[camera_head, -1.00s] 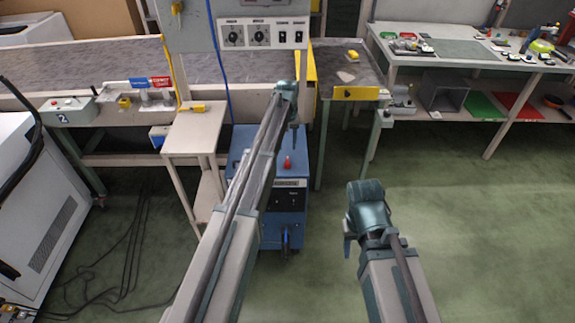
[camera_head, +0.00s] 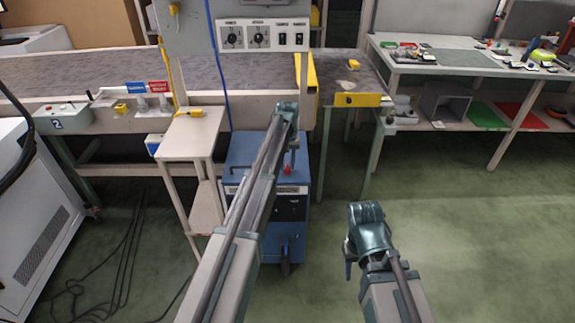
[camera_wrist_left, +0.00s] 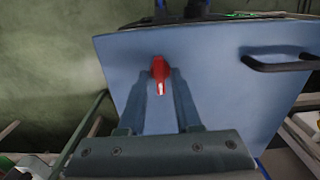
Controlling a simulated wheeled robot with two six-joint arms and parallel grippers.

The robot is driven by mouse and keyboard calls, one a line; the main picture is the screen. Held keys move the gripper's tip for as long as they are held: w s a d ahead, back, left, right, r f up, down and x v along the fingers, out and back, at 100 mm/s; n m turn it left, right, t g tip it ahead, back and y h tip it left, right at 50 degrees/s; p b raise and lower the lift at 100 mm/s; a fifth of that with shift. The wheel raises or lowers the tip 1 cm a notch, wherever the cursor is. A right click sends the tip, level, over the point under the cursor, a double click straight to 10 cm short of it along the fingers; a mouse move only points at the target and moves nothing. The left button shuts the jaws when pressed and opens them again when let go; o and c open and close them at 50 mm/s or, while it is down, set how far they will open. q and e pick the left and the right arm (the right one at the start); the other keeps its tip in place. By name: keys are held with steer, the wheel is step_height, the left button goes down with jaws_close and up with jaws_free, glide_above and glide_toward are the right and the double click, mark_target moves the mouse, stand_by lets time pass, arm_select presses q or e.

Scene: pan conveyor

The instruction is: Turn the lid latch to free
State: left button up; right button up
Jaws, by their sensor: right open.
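The red latch (camera_wrist_left: 160,74) stands on the flat blue lid (camera_wrist_left: 215,70) of a blue cabinet. In the head view the latch (camera_head: 287,169) shows on top of the cabinet (camera_head: 262,150). My left gripper (camera_head: 291,166) points down at it. In the left wrist view, my left gripper's two fingers (camera_wrist_left: 161,82) stand apart with the latch between their tips; I cannot tell whether they touch it. My right gripper (camera_head: 349,258) is empty over the floor, right of the cabinet, and open.
A black handle (camera_wrist_left: 280,62) sits on the lid. A small beige table (camera_head: 190,125) stands left of the cabinet and a conveyor (camera_head: 100,70) behind it. A control panel (camera_head: 262,36) hangs above. The floor (camera_head: 450,220) at right is clear.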

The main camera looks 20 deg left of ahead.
arm_select(q)
jaws_close()
steer(key=m, duration=0.7)
steer(key=shift+m, duration=0.4)
steer(key=m, duration=1)
stand_by(0.5)
